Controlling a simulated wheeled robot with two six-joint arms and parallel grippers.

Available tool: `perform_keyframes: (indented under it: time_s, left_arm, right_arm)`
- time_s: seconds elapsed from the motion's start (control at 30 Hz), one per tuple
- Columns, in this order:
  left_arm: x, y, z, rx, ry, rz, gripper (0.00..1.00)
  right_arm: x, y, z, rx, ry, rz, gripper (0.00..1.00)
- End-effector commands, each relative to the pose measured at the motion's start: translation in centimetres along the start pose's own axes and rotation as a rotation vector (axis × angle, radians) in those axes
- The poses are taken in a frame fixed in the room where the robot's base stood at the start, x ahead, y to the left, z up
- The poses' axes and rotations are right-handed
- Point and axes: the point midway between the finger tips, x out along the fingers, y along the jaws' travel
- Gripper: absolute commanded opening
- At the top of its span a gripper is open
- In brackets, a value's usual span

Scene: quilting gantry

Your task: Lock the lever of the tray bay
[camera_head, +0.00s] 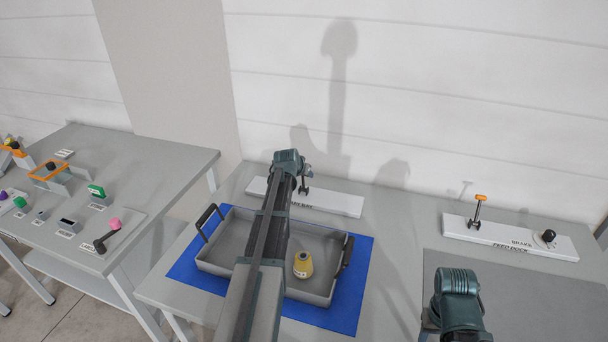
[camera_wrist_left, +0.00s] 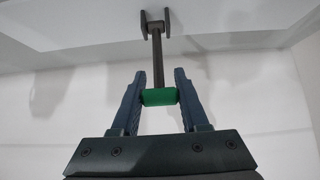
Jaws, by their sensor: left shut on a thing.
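The lever of the tray bay (camera_wrist_left: 158,66) has a dark stem, a forked bracket at its base and a green grip (camera_wrist_left: 160,97). My left gripper (camera_wrist_left: 160,92) is shut on the green grip, with one finger on each side. In the head view, the lever's lower part (camera_head: 304,186) shows on the white tray bay plate (camera_head: 340,203), just right of my left wrist. My left arm hides part of the plate and its label, and the wrist hides the grip there. My right gripper (camera_head: 458,290) is at the lower right, with its fingers hidden.
A grey tray (camera_head: 222,243) holding a yellow spool (camera_head: 303,264) sits on a blue mat (camera_head: 355,285) beneath my left arm. To the right, the feed dock plate (camera_head: 512,238) carries an orange-tipped lever (camera_head: 478,207) and a black knob (camera_head: 548,236). A side table (camera_head: 140,160) with small parts stands left.

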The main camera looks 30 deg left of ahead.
Motion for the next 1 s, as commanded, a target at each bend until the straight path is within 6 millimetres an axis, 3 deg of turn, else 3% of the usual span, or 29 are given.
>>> perform_keyframes:
  time_s: [0.13,0.17,0.33,0.73,1.0]
  left_arm:
    - [-0.2,-0.1,0.0,-0.001,0.001,-0.002,0.00]
    - [-0.2,-0.1,0.0,-0.001,0.001,-0.002,0.46]
    - [-0.1,-0.1,0.0,-0.001,0.001,-0.002,0.75]
    - [-0.4,0.0,-0.1,0.000,0.000,-0.001,0.75]
    - [-3.4,0.0,-0.2,-0.001,0.000,-0.001,0.75]
  right_arm:
    - [-0.1,0.0,0.0,0.000,0.000,0.000,0.54]
    - [-0.1,0.0,0.0,0.000,0.000,0.000,0.54]
    - [-0.1,0.0,0.0,0.000,0.000,0.000,0.54]
    - [-0.3,0.0,0.0,0.000,0.000,0.000,0.54]
    - [-2.5,0.2,0.1,0.000,0.000,0.000,0.54]
